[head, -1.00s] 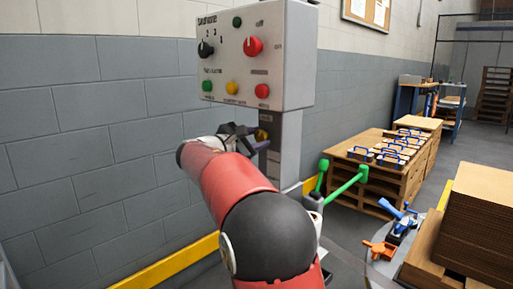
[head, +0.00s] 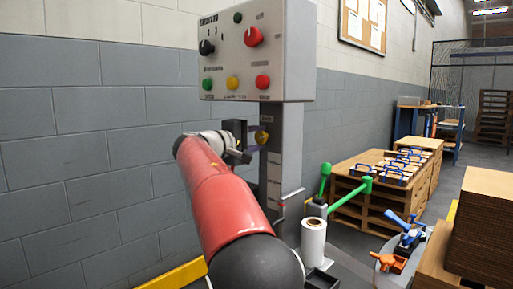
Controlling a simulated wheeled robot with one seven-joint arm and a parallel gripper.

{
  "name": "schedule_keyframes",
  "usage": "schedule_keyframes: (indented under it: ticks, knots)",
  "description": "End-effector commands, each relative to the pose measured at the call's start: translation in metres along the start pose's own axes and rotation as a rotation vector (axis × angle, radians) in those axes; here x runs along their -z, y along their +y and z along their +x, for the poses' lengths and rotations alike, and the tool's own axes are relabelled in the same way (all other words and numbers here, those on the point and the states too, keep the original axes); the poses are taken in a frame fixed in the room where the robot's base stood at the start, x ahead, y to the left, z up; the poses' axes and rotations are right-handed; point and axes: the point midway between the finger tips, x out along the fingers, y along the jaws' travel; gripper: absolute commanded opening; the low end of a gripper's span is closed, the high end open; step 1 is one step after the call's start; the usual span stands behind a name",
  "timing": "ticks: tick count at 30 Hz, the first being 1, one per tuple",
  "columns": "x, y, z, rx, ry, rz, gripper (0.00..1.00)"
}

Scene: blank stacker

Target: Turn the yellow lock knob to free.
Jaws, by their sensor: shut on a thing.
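The yellow lock knob (head: 262,137) sits on the grey post below the control box, facing left of the picture. My gripper (head: 256,138) is at the knob, its fingers reaching in from the left and shut on it. The fingers hide part of the knob, so its exact angle and any marking by it cannot be read. My red arm comes up from the lower middle of the picture to the gripper.
The grey control box (head: 258,50) above carries a red knob (head: 254,37), a black selector (head: 206,47) and several buttons. A white roll (head: 313,240) and green-ended handles (head: 348,193) stand right of the post. Pallets with blue-handled items (head: 395,172) are farther right.

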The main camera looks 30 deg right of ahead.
Motion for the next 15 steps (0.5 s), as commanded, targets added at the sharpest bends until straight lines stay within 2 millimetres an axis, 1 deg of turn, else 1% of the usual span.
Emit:
schedule_keyframes:
  ticks: [1, 6, 15]
  knots:
    - [0.0002, -0.0038, -0.0002, 0.001, 0.000, 0.031, 0.13]
    - [0.0003, -0.0027, -0.0004, 0.001, 0.000, 0.124, 0.13]
    - [0.0000, -0.0014, 0.0000, 0.002, -0.002, 0.204, 0.13]
